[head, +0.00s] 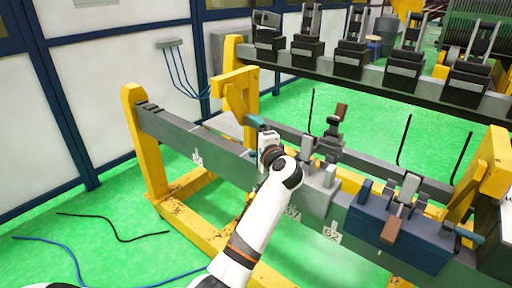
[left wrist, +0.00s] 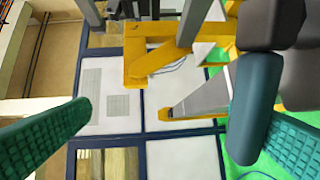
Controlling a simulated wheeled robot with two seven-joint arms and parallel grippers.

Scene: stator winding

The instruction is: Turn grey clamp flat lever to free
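The grey clamp (head: 318,190) sits on the grey rail, with a brown-tipped lever (head: 340,110) standing up from it. My left gripper (head: 262,130) is at the rail, left of the clamp body. In the left wrist view its two ridged teal fingers (left wrist: 165,115) are wide apart. A smooth blue-teal grip (left wrist: 255,105) on a dark block (left wrist: 272,22), seemingly a lever handle, covers the tip of the right-hand finger. I cannot tell whether they touch. The space between the fingers looks empty. My right gripper is not in view.
A blue clamp (head: 395,235) with brown and teal handles stands on the rail (head: 205,150) to the right. A rear rail (head: 415,88) carries several dark clamps. Yellow supports (head: 145,150) hold the front rail. Open green floor lies at front left, with cables on it.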

